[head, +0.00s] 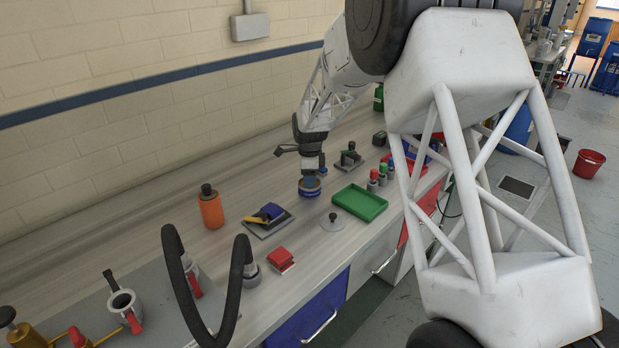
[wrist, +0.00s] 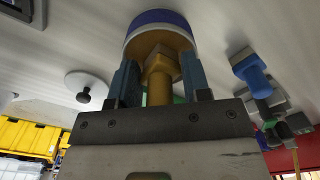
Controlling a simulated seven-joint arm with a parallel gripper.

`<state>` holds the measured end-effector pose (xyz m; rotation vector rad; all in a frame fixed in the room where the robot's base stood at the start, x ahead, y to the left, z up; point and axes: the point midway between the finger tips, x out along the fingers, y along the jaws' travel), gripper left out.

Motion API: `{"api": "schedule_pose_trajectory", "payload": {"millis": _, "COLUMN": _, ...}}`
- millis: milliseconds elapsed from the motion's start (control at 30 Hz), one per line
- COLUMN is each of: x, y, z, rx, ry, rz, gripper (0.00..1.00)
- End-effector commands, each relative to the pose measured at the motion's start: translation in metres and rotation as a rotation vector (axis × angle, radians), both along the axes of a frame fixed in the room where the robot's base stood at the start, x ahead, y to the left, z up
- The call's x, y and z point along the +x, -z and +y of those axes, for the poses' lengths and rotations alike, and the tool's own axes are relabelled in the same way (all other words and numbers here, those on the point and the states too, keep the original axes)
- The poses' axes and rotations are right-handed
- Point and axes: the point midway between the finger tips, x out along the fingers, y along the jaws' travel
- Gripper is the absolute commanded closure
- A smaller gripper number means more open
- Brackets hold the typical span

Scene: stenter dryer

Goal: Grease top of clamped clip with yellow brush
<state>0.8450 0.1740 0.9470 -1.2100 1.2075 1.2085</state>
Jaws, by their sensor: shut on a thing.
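My gripper (head: 310,175) points down above the bench and is shut on a brass-yellow stem (wrist: 158,82). The stem carries a wide round head with yellow, white and blue bands (wrist: 158,22). In the head view this round piece (head: 309,188) is at my fingertips. I cannot tell whether it is the brush, or whether it touches the bench. To its left, a dark plate (head: 262,232) bears a blue block and a yellow piece. I cannot tell which of these holds the clamped clip.
A green tray (head: 360,203) and a grey disc with a knob (head: 333,221) lie to the right. An orange bottle (head: 211,208) stands left, a red block (head: 281,260) in front. Small red and green-topped bottles (head: 378,176) stand beyond the tray. Bare bench lies along the wall.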

Motion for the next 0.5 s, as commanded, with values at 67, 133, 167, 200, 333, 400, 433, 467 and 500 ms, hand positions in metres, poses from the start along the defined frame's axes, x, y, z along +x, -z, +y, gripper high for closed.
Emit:
{"api": "schedule_pose_trajectory", "payload": {"millis": 67, "x": -0.001, "y": 0.003, "z": 0.000, "rx": -0.001, "ry": 0.000, "rz": 0.005, "gripper": 0.80}}
{"api": "schedule_pose_trajectory", "payload": {"millis": 133, "x": -0.001, "y": 0.003, "z": 0.000, "rx": -0.001, "ry": 0.000, "rz": 0.005, "gripper": 0.80}}
{"api": "schedule_pose_trajectory", "payload": {"millis": 167, "x": -0.001, "y": 0.003, "z": 0.000, "rx": -0.001, "ry": 0.000, "rz": 0.005, "gripper": 0.80}}
{"api": "schedule_pose_trajectory", "payload": {"millis": 200, "x": -0.001, "y": 0.002, "z": 0.000, "rx": -0.001, "ry": 0.000, "rz": 0.005, "gripper": 0.80}}
{"api": "schedule_pose_trajectory", "payload": {"millis": 333, "x": -0.001, "y": -0.004, "z": 0.000, "rx": -0.001, "ry": 0.000, "rz": 0.004, "gripper": 0.80}}
{"api": "schedule_pose_trajectory", "payload": {"millis": 400, "x": -0.001, "y": -0.008, "z": 0.000, "rx": -0.001, "ry": 0.000, "rz": 0.003, "gripper": 0.80}}
{"api": "schedule_pose_trajectory", "payload": {"millis": 433, "x": -0.001, "y": -0.010, "z": 0.000, "rx": -0.001, "ry": 0.000, "rz": 0.003, "gripper": 0.80}}
{"api": "schedule_pose_trajectory", "payload": {"millis": 467, "x": -0.001, "y": -0.012, "z": 0.000, "rx": -0.001, "ry": 0.000, "rz": 0.003, "gripper": 0.80}}
{"api": "schedule_pose_trajectory", "payload": {"millis": 500, "x": -0.001, "y": -0.014, "z": 0.000, "rx": -0.001, "ry": 0.000, "rz": 0.003, "gripper": 0.80}}
